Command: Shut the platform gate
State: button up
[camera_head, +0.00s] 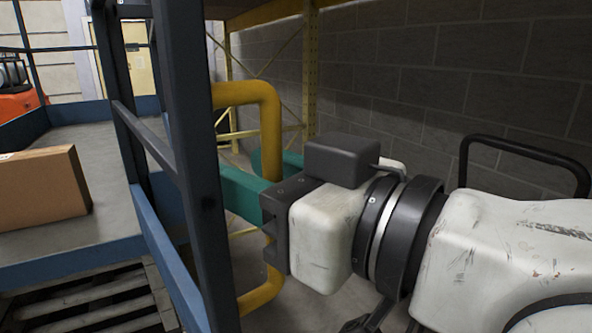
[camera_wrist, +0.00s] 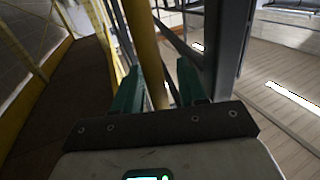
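The platform gate looks to be the yellow tube loop (camera_head: 269,130) beside the dark blue post, left of centre in the head view. Its upright bar also shows in the wrist view (camera_wrist: 146,50). My gripper (camera_head: 240,174) reaches in from the right with its green fingers on either side of this upright. In the wrist view, the bar stands between the two fingers of my gripper (camera_wrist: 159,65), close to the left finger, with a gap to the right one. The fingers are open around the bar. Whether the left finger touches it, I cannot tell.
A blue-edged platform (camera_head: 100,240) with dark posts (camera_head: 190,150) stands at left, carrying a cardboard box (camera_head: 40,188). A pallet (camera_head: 95,305) shows below it. A yellow rack (camera_head: 311,70) and a grey block wall (camera_head: 430,85) stand behind.

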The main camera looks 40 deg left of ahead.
grip_shut()
dwell(0.3)
